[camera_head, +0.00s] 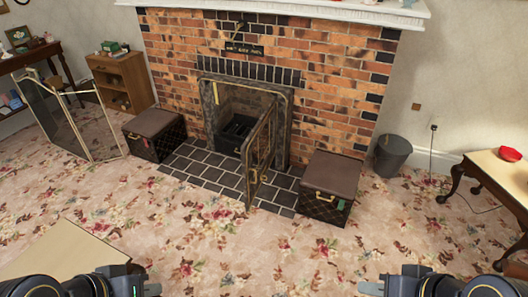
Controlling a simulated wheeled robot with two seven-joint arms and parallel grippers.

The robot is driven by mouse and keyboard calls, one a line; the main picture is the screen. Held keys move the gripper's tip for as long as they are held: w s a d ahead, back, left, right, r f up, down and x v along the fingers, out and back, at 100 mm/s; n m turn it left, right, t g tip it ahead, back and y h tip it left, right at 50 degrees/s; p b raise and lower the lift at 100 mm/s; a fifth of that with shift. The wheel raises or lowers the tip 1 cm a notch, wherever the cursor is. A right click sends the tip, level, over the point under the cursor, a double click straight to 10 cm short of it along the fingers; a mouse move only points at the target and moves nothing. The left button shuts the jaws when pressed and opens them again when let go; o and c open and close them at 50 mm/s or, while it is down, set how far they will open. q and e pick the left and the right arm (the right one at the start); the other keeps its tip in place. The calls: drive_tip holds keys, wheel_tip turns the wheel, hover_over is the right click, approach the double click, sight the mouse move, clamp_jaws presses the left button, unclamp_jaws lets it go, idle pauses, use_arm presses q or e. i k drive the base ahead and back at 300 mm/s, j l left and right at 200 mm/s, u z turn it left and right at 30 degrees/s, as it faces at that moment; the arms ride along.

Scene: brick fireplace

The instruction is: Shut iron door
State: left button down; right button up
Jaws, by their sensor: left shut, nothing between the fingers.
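The iron door (259,157) stands open in front of the brick fireplace (290,48). It is hinged at the right side of the opening and swung out over the tiled hearth (209,172). A handle (264,177) shows on its free edge. Behind it a dark grate (237,130) is partly visible inside the opening. My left gripper (152,290) is at the bottom left edge, shut and empty, far from the door. My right gripper (370,288) is at the bottom right, also well away from the door; its jaw gap is not clear.
Dark boxes stand on both sides of the hearth, one left (155,135) and one right (328,187). A folding screen (68,120) stands at left. A bin (391,155) and a side table (497,170) are at right. The floral carpet (225,245) in front is mostly clear.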

sight(263, 151)
drive_tip(key=l+u, duration=0.2)
drive_tip(key=l, duration=0.5)
drive_tip(key=i+j+z, duration=0.1)
drive_tip(key=i+j, duration=0.15)
drive_tip(key=i, duration=0.3)
drive_tip(key=i+j+z, duration=0.1)
drive_tip(key=i+j, duration=0.2)
drive_tip(key=i, duration=0.3)
drive_tip(key=i+j+z, duration=0.1)
drive_tip(key=i+j, duration=0.2)
drive_tip(key=i, duration=0.25)
drive_tip(key=i+j+z, duration=0.1)
drive_tip(key=i+j, duration=0.3)
drive_tip(key=i, duration=0.15)
